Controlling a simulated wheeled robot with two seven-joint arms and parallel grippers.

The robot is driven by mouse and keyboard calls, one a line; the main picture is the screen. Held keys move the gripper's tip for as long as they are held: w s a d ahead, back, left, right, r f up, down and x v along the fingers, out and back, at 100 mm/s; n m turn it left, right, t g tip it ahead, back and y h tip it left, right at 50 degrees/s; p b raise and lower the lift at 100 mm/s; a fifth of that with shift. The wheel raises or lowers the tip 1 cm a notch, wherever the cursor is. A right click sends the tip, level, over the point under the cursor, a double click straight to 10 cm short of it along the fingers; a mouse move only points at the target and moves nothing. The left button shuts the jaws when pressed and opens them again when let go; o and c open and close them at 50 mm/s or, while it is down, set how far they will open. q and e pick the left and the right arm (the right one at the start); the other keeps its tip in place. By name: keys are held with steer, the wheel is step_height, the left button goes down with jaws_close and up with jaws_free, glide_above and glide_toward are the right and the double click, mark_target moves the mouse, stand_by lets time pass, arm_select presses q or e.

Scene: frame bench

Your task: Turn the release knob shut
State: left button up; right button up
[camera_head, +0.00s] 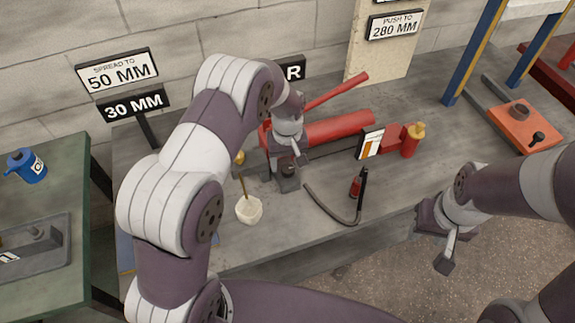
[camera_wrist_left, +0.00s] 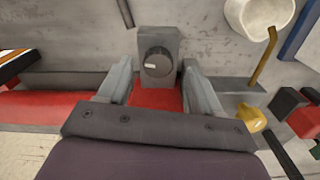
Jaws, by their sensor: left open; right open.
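The release knob (camera_wrist_left: 156,62) is a dark round dial with a pale mark, set on a grey block (camera_wrist_left: 171,37) at the end of the red pump. In the left wrist view the mark lies roughly level. My left gripper (camera_wrist_left: 156,80) is open, its two fingers on either side of the block's near end and apart from the knob. In the head view my left gripper (camera_head: 287,152) is above the grey block (camera_head: 288,184), and partly hides the knob. The red pump body (camera_head: 340,128) lies on the bench. My right gripper (camera_head: 441,236) is open and empty beyond the bench's front edge.
A red pump handle (camera_head: 338,90) slants up behind the body. A white cup (camera_head: 249,211) with a yellow rod stands left of the block. A black hose (camera_head: 330,212) curves across the bench front. A yellow-topped red part (camera_head: 410,143) is to the right.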

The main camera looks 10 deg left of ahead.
mark_target(288, 171)
arm_select(q)
steer(key=shift+w+d+f, duration=0.1)
steer(key=shift+f, duration=1.3)
steer(key=c, duration=1.1)
steer(key=shift+o, duration=0.2)
steer(key=shift+r, duration=0.1)
steer(key=m, duration=0.3)
steer(key=shift+p, duration=0.3)
steer(key=m, duration=0.4)
steer(key=shift+m+p, duration=0.3)
steer(key=m, duration=0.4)
steer(key=shift+w+a, duration=0.1)
steer(key=shift+a, duration=0.1)
steer(key=shift+m, duration=2.1)
